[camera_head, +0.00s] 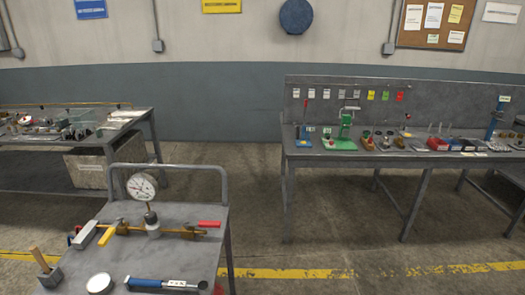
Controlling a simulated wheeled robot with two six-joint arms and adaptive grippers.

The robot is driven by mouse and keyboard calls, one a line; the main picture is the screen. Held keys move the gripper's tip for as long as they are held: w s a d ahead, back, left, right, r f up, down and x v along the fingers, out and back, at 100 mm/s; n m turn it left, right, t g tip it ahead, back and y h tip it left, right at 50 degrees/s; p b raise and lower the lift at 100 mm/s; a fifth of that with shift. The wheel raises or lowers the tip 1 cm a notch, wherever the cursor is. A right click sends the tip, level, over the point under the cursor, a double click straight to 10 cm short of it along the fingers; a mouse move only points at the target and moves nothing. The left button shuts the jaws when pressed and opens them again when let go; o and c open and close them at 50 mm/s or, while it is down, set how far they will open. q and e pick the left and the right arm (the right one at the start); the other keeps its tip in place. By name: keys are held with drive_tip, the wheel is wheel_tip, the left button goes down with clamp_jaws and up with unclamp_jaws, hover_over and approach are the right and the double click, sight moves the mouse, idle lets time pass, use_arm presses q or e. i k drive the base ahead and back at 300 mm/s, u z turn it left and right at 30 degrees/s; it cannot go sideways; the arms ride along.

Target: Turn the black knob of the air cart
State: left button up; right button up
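The air cart (190,258) is a grey cart with a raised rear handle rail, at the lower left of the head view. On it stands a round white pressure gauge (141,186) on a short stem. A brass pipe (182,232) runs across its top. A yellow lever (106,236) is at the pipe's left and a red lever (209,224) at its right. A small dark part (122,227) sits on the pipe left of the gauge; I cannot tell whether it is the black knob. Neither of my grippers is in view.
A cluttered workbench (300,150) stands at the back right, another table (40,142) at the left. Floor between is clear.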

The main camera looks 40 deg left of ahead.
sight(150, 218)
drive_tip(key=u, duration=0.05)
drive_tip(key=i, duration=2.4)
drive_tip(key=u, duration=2.95)
